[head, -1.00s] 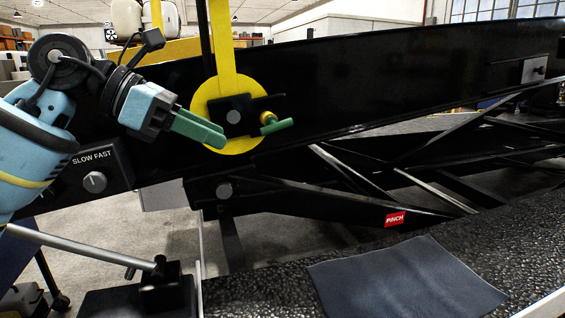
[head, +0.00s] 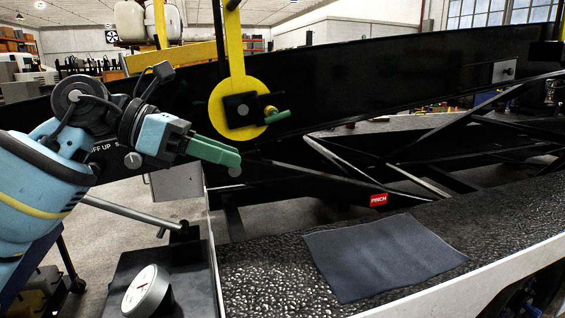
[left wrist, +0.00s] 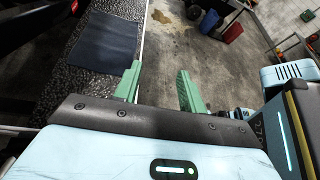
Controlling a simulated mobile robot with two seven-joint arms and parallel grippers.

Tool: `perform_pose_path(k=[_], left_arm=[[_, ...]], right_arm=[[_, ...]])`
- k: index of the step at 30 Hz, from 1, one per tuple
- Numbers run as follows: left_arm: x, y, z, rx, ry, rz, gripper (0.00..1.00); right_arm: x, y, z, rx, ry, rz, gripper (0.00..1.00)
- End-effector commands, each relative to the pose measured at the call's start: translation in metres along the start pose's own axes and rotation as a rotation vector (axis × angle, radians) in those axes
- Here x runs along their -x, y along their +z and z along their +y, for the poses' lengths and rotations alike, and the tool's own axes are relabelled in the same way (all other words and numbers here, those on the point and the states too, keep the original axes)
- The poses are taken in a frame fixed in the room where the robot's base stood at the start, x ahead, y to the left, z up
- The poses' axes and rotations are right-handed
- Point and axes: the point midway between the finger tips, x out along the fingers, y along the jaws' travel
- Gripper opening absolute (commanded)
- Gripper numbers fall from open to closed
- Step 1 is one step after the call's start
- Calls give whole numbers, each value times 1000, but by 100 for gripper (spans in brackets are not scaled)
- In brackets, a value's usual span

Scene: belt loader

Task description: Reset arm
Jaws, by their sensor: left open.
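My left gripper (head: 234,152) comes in from the left with its green fingers pointing right. It is empty, and in the left wrist view (left wrist: 158,80) the two fingers stand apart with only floor between them. A yellow disc (head: 219,112) with a black square block and a small green handle (head: 277,117) sits on the black side beam of the loader (head: 380,75). My gripper is below and left of the handle in the picture and apart from it. My right gripper is in neither view.
A dark mat (head: 385,257) lies on the textured black deck (head: 260,285); it also shows in the left wrist view (left wrist: 100,45). A round gauge (head: 147,291) stands at the lower left. A red pinch label (head: 378,200) marks the crossed struts. A red bin (left wrist: 233,32) stands on the floor.

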Motion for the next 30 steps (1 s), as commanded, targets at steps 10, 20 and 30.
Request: perform_pose_path(k=[10, 20, 30], left_arm=[[-52, -43, -13, 316, -229, -267, 41], [-75, -98, -20, 805, -405, -619, 41], [-76, -186, -17, 1388, -449, -971, 41]], right_arm=[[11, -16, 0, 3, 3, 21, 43], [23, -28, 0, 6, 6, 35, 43], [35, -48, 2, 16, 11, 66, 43]])
